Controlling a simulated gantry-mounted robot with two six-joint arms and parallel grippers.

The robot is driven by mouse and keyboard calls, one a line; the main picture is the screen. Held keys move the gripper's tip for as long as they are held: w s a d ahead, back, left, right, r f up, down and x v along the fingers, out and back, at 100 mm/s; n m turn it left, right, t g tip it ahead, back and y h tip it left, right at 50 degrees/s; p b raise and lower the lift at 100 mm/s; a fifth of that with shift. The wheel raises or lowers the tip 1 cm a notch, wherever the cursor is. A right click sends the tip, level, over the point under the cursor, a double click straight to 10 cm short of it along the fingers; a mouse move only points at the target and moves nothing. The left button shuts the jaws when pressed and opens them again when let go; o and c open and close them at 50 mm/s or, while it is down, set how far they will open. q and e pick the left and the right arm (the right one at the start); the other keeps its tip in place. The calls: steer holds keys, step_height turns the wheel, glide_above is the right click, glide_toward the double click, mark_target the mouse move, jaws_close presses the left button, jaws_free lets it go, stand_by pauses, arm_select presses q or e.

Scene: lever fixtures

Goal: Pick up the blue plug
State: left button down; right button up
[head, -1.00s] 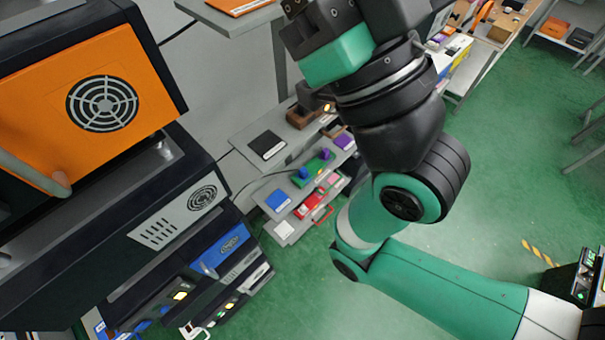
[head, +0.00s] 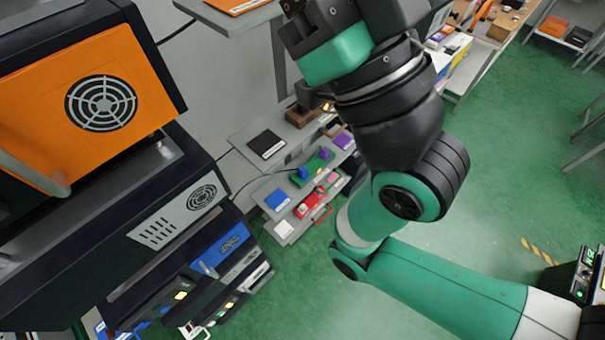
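The small blue plug (head: 303,173) stands on a green block (head: 312,168) on a low grey shelf near the middle of the head view. A purple plug (head: 326,153) stands on the same block, behind and right of it. My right arm comes in from the right and passes in front of the area right of the shelf. Its wrist rises to the top edge, and no gripper fingers show there. My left gripper is not in view. Nothing is seen touching the blue plug.
An orange and black machine (head: 115,95) fills the left. Below it are blue panels (head: 222,252). The shelf also holds a black square (head: 267,144), a blue square (head: 276,200) and a red block (head: 308,203). Green floor (head: 500,180) is open at right.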

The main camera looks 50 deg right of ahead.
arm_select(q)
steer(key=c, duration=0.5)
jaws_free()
